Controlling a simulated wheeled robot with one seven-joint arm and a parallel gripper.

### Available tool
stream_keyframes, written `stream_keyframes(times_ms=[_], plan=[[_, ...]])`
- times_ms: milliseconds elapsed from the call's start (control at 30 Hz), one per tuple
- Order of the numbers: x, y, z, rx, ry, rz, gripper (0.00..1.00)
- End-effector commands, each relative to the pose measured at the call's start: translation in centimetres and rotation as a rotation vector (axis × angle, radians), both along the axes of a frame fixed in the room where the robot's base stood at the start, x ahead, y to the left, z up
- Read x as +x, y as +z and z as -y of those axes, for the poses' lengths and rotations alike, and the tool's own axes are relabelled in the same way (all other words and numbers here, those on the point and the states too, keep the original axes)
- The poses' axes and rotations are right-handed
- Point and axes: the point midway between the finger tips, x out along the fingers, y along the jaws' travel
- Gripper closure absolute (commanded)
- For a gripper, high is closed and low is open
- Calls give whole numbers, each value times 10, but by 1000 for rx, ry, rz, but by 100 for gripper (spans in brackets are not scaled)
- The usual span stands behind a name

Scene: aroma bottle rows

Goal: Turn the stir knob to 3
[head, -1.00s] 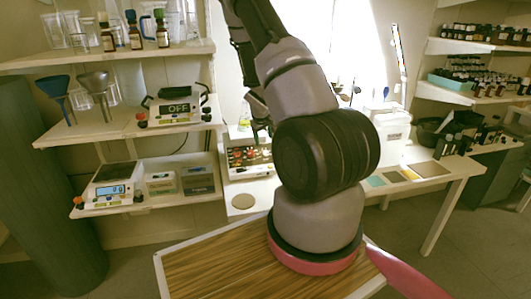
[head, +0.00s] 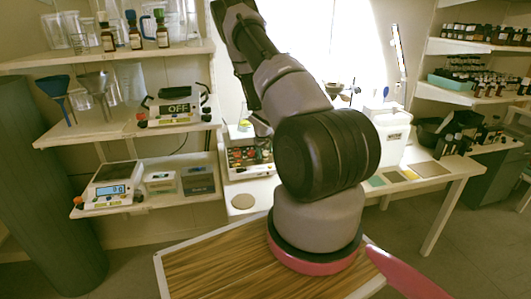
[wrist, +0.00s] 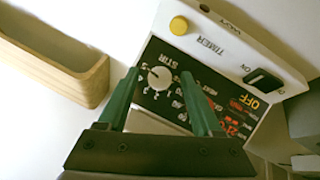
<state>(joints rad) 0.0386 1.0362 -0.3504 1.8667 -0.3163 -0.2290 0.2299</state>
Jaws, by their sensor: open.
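The stir knob (wrist: 160,77) is a small round white dial on a black panel (wrist: 186,72). The word STIR and small numbers are printed around it. I cannot clearly read which number its mark faces. My gripper (wrist: 160,74) is open, its two green fingers on either side of the knob in the wrist view. Whether they touch it is not clear. In the head view my arm hides the gripper or it is out of frame.
On the same white housing are a yellow button (wrist: 179,25) labelled TIMER and a black rocker switch (wrist: 264,79). A wooden tray (wrist: 60,62) lies at the left. In the head view, an OFF device (head: 178,107) and a scale (head: 109,190) stand on left shelves.

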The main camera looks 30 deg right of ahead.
Motion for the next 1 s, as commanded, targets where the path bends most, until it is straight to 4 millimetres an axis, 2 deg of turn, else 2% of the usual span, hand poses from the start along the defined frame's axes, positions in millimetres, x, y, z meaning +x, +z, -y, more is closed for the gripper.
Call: stream_keyframes(times_ms=[67, 100, 167, 200, 267, 667, 1000], plan=[[0, 0, 0, 0, 0, 0, 33], [0, 0, 0, 0, 0, 0, 41], [0, 0, 0, 0, 0, 0, 64], [0, 0, 0, 0, 0, 0, 79], [0, 0, 0, 0, 0, 0, 100], [0, 0, -2, -42, 36, -13, 100], [0, -1, -5, -224, 197, -65, 100]])
